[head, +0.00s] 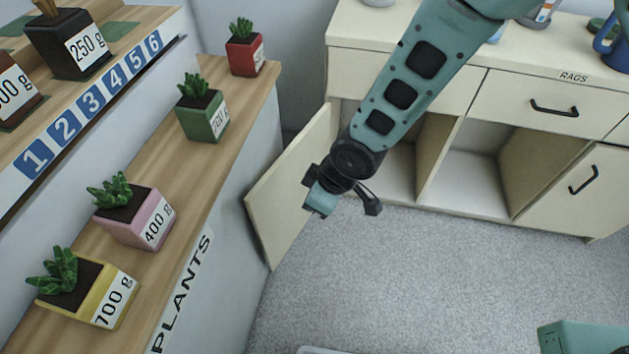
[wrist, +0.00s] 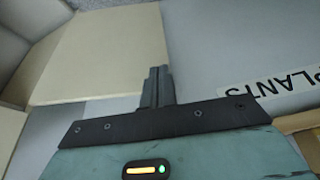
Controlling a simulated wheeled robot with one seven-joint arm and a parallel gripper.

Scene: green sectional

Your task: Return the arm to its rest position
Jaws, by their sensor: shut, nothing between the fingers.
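My arm reaches down from the top of the head view, in front of the cream cabinet. My gripper (head: 318,204) is at its end, near the open cabinet door (head: 292,185) and above the grey floor. In the wrist view my gripper (wrist: 157,86) has its two dark fingers together with nothing between them. The same open door (wrist: 105,50) fills the upper left there, beyond the fingers. I cannot tell the exact gap between the gripper and the door.
The plant shelf (head: 160,165) on the left holds pots in red (head: 245,55), green (head: 203,120), pink (head: 135,222) and yellow (head: 88,298). The cream cabinet (head: 400,35) has an open compartment (head: 465,175) behind my arm. The carpet (head: 430,270) is mostly clear.

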